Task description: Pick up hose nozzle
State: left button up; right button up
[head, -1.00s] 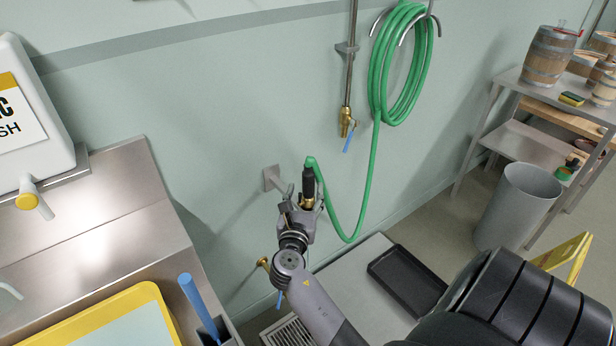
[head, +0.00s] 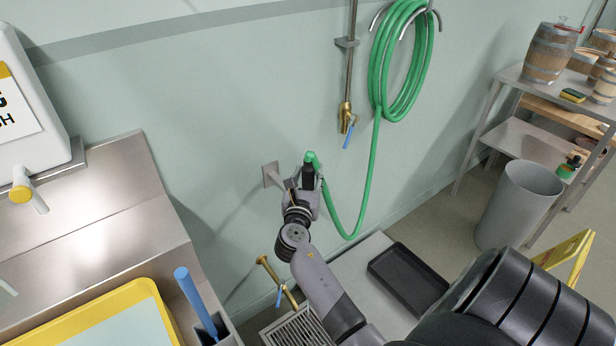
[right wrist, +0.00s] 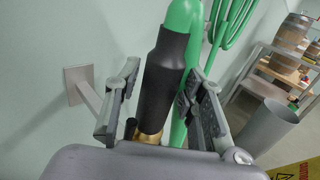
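The hose nozzle (head: 308,177) has a black grip and a brass lower part, and hangs by the wall at the end of the green hose (head: 368,190). In the right wrist view the nozzle (right wrist: 164,85) stands nearly upright between the fingers. My right gripper (head: 306,190) is around it with fingers apart. In the right wrist view, a gap shows between the left finger and the black grip; the right finger is close to the grip, and I cannot tell if it touches. The gripper body hides most of the brass part. My left gripper is not in view.
A wall bracket (head: 271,174) is just left of the nozzle. A brass tap (head: 270,270) sits below, and a brass valve with a blue lever (head: 346,120) above right. A steel sink counter (head: 100,220) is left; a grey bin (head: 518,205) is right.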

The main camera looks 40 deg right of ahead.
grip_shut()
jog(key=shift+r, duration=0.15)
dwell(0.4)
notch_tip(320, 180, up, 28)
jog(key=p, duration=1.3)
jog(key=shift+p, duration=0.3)
jog(key=shift+f, duration=0.2)
